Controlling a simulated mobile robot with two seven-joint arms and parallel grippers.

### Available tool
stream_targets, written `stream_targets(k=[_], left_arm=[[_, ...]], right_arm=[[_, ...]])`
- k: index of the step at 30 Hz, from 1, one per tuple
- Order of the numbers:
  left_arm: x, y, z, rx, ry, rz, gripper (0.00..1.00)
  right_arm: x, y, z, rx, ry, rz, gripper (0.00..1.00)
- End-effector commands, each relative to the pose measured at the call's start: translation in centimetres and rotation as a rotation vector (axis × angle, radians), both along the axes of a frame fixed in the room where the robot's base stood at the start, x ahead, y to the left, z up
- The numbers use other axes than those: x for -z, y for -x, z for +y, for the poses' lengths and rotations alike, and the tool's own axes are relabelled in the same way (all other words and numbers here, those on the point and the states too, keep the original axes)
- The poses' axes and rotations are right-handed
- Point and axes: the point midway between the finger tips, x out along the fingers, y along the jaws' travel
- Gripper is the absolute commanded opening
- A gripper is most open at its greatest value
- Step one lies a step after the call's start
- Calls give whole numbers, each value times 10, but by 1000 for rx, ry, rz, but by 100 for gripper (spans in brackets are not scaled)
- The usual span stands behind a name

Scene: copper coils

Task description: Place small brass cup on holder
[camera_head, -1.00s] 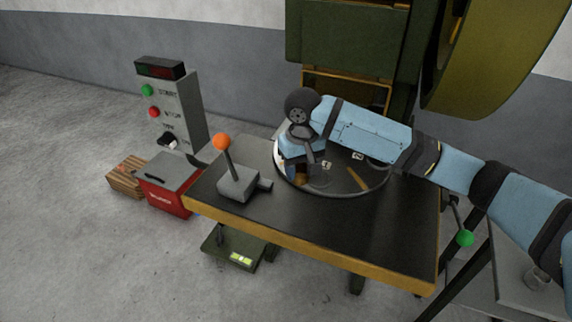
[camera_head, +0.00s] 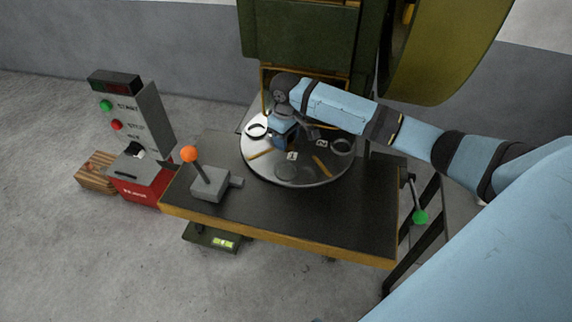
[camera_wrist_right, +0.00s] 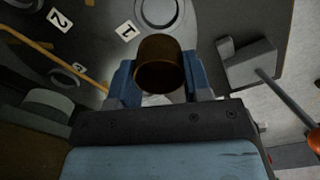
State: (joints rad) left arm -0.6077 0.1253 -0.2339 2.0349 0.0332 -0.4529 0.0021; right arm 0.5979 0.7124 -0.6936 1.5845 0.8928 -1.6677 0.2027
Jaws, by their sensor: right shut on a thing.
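My right gripper (camera_head: 285,143) is over the back left part of the round turntable (camera_head: 335,172), its arm coming in from the right. In the right wrist view, its two blue fingers (camera_wrist_right: 163,80) are shut on the small brass cup (camera_wrist_right: 164,55), one on each side. The cup is hard to make out in the head view, where the gripper hides it. A round ring-shaped holder (camera_wrist_right: 160,12) lies beyond the cup, beside the card marked 1 (camera_wrist_right: 127,30), and is cut by the frame's top edge. My left gripper is not in view.
More ring holders sit on the turntable at its left (camera_head: 257,131) and right (camera_head: 342,147). A lever with an orange knob (camera_head: 189,154) stands at the table's left. The green press (camera_head: 300,35) rises behind. The front of the black table (camera_head: 300,215) is clear.

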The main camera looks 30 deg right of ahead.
Motion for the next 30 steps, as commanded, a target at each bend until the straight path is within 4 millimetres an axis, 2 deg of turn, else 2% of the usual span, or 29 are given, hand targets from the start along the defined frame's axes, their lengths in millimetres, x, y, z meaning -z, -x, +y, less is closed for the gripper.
stream_targets(k=[1,3,9,14,22,30], left_arm=[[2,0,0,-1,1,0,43],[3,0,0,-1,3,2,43],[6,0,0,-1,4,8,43],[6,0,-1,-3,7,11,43],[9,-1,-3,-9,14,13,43],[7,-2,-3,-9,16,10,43]], right_arm=[[16,0,0,2,0,3,22],[34,1,0,1,1,3,22],[64,0,0,1,0,0,22],[74,0,0,1,0,1,22],[111,0,0,2,1,2,22],[112,0,0,1,1,-1,22]])
